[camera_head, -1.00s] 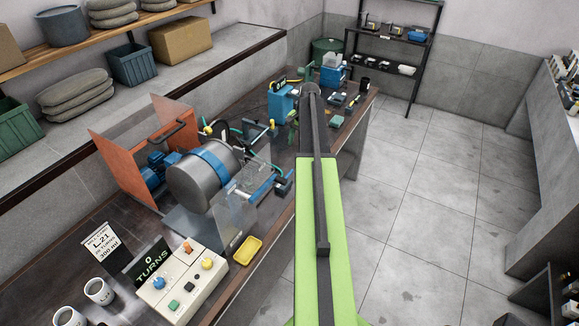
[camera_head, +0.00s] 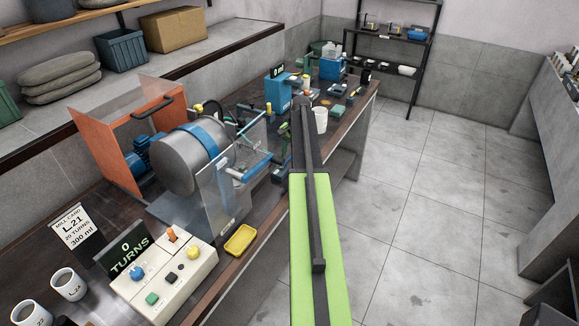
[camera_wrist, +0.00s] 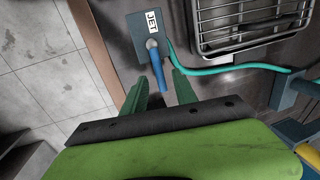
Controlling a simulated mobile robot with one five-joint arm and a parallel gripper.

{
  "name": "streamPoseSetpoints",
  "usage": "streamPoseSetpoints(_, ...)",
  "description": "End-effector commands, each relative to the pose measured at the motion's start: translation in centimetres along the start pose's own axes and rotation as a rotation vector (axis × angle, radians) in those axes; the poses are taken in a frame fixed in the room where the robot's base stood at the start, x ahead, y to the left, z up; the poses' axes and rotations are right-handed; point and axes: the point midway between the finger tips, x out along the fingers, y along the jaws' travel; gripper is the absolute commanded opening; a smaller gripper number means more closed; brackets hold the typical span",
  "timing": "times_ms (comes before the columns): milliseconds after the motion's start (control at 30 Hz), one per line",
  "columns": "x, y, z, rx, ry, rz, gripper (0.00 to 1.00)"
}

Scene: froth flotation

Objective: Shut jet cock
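The jet cock is a grey-blue block (camera_wrist: 148,45) labelled JET, at the top of the wrist view. Its blue lever (camera_wrist: 160,72) points down the picture toward my gripper. My gripper (camera_wrist: 158,82) has two green fingers spread apart, one on each side of the lever's free end. I cannot tell whether either finger touches the lever. In the head view my arm hides most of the gripper and the cock.
A teal hose (camera_wrist: 220,68) runs right from the cock below a wire-racked metal tray (camera_wrist: 250,38). In the head view, the drum mill (camera_head: 188,163) and clear guard stand left of my arm. A yellow dish (camera_head: 240,240) lies near the bench edge. The floor at right is clear.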

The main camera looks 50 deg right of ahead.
Motion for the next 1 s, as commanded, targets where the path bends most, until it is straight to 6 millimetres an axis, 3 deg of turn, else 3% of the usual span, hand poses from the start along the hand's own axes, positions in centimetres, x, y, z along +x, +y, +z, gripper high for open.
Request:
streamPoseSetpoints(33, 0.82, 0.06, -0.02, 0.0, 0.0, 0.0, 0.34)
streamPoseSetpoints(300, 0.62, 0.0, -0.01, 0.001, 0.0, 0.0, 0.34)
streamPoseSetpoints(567, 0.61, 0.04, -0.04, 0.001, 0.0, 0.0, 0.0)
streamPoseSetpoints(1000, 0.61, 0.09, -0.07, 0.002, 0.0, 0.0, 0.0)
